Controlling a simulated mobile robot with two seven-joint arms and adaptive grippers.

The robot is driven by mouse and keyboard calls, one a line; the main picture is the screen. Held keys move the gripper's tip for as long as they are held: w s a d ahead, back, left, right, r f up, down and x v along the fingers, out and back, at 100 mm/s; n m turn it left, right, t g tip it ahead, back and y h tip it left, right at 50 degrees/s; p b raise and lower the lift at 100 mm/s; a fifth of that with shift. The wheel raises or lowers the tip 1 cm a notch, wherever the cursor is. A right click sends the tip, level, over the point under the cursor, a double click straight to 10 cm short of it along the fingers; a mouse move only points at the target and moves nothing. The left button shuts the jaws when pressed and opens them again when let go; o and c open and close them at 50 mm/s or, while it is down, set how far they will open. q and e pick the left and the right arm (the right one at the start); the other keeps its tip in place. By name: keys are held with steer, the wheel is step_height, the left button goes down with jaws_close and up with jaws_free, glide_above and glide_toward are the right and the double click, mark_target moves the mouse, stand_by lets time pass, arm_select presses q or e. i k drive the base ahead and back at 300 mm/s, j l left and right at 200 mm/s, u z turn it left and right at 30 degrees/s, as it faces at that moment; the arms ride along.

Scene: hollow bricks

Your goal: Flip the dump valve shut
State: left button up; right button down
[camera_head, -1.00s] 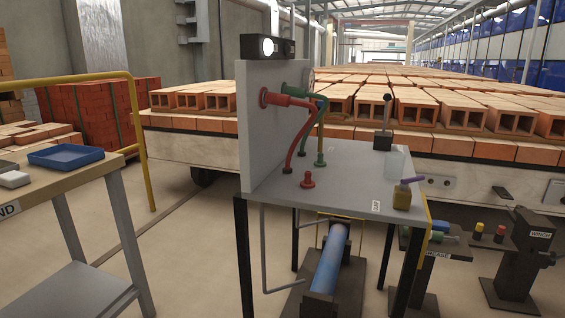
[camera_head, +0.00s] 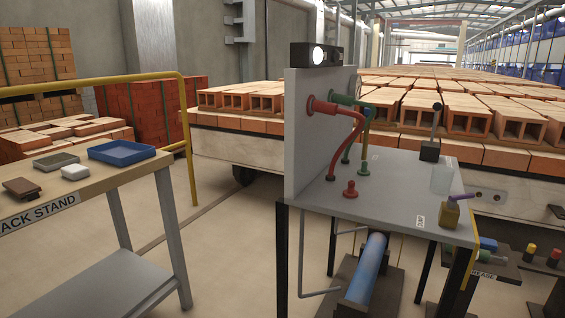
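A grey-topped bench (camera_head: 390,195) stands at centre right with an upright grey panel (camera_head: 305,135) on its left side. Near its front right corner sits a small brass-coloured valve body (camera_head: 450,216) with a purple lever handle (camera_head: 461,196), which lies nearly level and points right. Farther back a black box (camera_head: 430,151) carries an upright lever with a dark knob (camera_head: 437,107). No readable label says which one is the dump valve. Neither of my grippers is in view.
Red and green hoses (camera_head: 357,125) run from the panel to the bench top, near a red knob (camera_head: 350,189). A clear cup (camera_head: 441,180) stands by the valve. A stand with trays (camera_head: 122,152) and a yellow rail (camera_head: 187,130) are left. Brick rows lie behind.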

mark_target(451, 202)
steer(key=i+j+z, duration=0.1)
steer(key=j, duration=0.25)
steer(key=i+j+z, duration=0.15)
steer(key=j, duration=0.25)
steer(key=i+j+z, duration=0.1)
steer(key=j, duration=0.3)
steer(key=i+j+z, duration=0.1)
steer(key=j, duration=0.35)
steer(key=i+l, duration=0.05)
steer(key=i, duration=0.05)
